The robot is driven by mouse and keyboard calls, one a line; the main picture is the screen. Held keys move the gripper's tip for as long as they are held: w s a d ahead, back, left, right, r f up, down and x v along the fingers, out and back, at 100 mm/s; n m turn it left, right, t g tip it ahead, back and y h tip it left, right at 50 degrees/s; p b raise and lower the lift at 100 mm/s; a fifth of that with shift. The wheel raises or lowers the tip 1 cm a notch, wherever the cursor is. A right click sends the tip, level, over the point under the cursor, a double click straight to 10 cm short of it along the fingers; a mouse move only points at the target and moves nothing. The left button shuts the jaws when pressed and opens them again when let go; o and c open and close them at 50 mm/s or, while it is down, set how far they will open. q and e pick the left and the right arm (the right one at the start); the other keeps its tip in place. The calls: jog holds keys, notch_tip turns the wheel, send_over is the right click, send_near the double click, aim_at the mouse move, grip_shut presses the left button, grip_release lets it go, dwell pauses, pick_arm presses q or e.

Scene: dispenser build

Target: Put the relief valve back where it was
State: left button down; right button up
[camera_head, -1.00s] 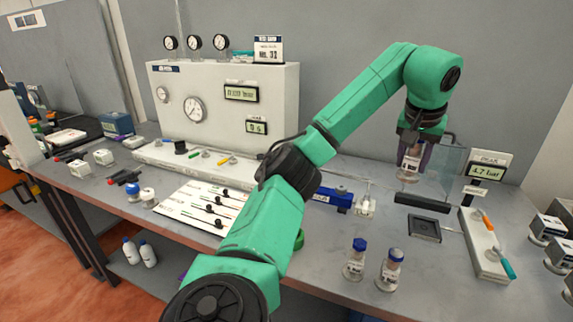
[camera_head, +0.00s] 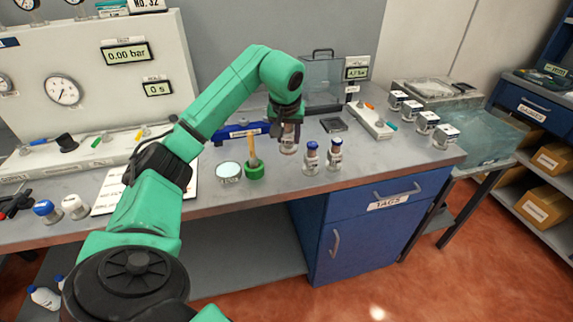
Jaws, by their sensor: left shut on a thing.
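My left gripper (camera_head: 287,116) points down over the bench and is shut on a small clear cylinder with a white label (camera_head: 289,145), apparently the relief valve. Its top is hidden by the fingers. It is upright at the left of two similar labelled cylinders with blue caps, one nearer (camera_head: 312,158) and one to its right (camera_head: 335,155). I cannot tell whether its base touches the bench. My right gripper is not in view.
A green cup with a brush (camera_head: 255,171) and a round white-topped jar (camera_head: 229,172) stand left of the held piece. A dark square pad (camera_head: 333,125) and a clear shield box (camera_head: 322,82) are behind. A white tool tray (camera_head: 371,121) lies right. The bench front is clear there.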

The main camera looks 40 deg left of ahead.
pick_arm(q)
jog(key=f, duration=0.8)
jog(key=shift+s+f+p, duration=0.3)
jog(key=shift+s+p, duration=0.05)
jog(key=shift+p, duration=0.05)
jog(key=shift+w+f, duration=0.1)
jog(key=shift+f, duration=0.2)
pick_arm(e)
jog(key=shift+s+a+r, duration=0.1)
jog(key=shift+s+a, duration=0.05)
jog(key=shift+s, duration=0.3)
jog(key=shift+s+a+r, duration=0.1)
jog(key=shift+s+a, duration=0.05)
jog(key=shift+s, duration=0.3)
pick_arm(q)
jog(key=shift+c, duration=2)
grip_release()
jog(key=shift+f, duration=0.1)
